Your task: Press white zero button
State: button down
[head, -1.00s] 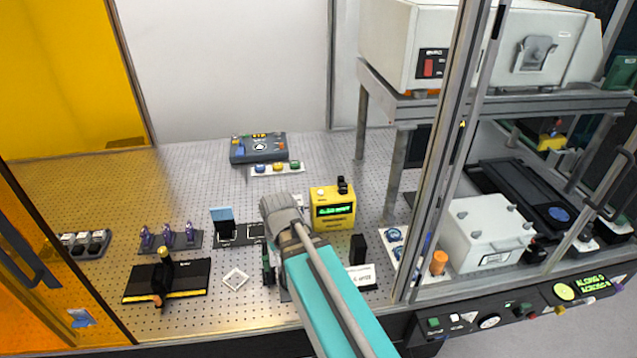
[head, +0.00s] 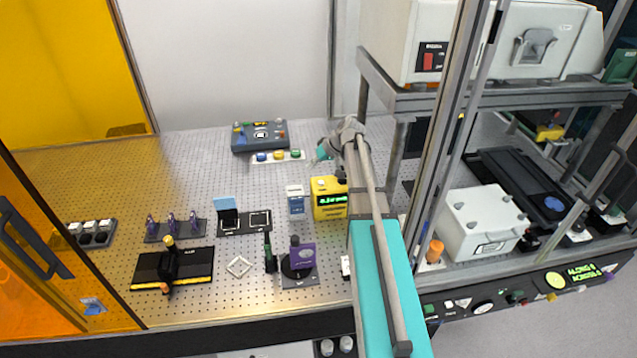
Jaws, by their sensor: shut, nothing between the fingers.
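The front panel (head: 520,294) runs along the lower right edge of the bench. A small white button (head: 448,304) sits on it beside a green one, left of a round dial. I cannot read its label, so I cannot tell whether it is the zero button. My gripper (head: 317,157) is small in the head view, at the back middle of the bench, right of a strip of coloured buttons (head: 278,156). It looks shut and empty. It is far from the front panel. My arm hides part of the bench right of the yellow meter (head: 330,198).
A grey control box (head: 260,136) with small controls stands at the back. A metal frame post and a raised shelf (head: 420,100) bound the right side. A white lidded box (head: 483,222) stands beyond the post. A purple item (head: 301,258) and several small fixtures fill the front.

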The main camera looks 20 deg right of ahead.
jog(key=r+t, duration=0.1)
send_over(322, 182)
jog(key=shift+r+y, duration=0.15)
jog(key=shift+y, duration=0.15)
notch_tip(322, 182, down, 9)
jog(key=b, duration=0.8)
jog(key=shift+r+b, duration=0.1)
jog(key=shift+b, duration=0.3)
jog(key=shift+s+f+b, duration=0.1)
jog(key=shift+f+b, duration=0.75)
jog(key=shift+b, duration=0.05)
dwell(2.3)
jog(key=shift+r, duration=0.1)
dwell(0.3)
jog(key=shift+r+p, duration=0.8)
jog(key=shift+p, duration=0.15)
jog(key=shift+r, duration=0.1)
jog(key=shift+r+p, duration=2.4)
jog(key=shift+p, duration=0.05)
